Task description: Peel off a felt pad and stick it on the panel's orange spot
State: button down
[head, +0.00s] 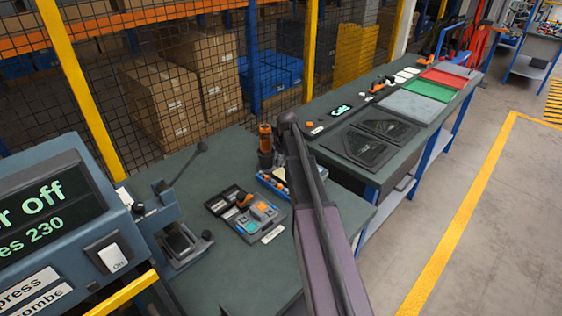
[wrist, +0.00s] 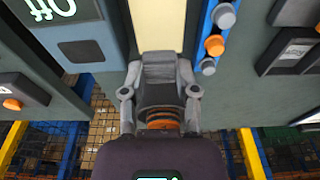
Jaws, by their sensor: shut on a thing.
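My gripper (wrist: 160,85) points down over the near bench and shows in the wrist view with both fingers closed together. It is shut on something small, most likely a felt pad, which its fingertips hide. A cream strip (wrist: 158,22) lies just beyond the fingertips. In the head view the orange and dark end of my gripper (head: 265,150) is above the blue tray (head: 268,184), partly beside my arm. Two dark panels (head: 352,148) with grilles lie flat on the farther bench. I cannot make out an orange spot on them.
A dark case (head: 226,200) with orange and blue parts lies left of the blue tray. A lever press (head: 180,240) and a display box (head: 50,215) stand at the left. A mesh fence runs behind the benches.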

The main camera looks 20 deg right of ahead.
jog(key=shift+r+p, duration=1.05)
jog(key=shift+r, duration=0.15)
jog(key=c, duration=0.9)
grip_release()
grip_shut()
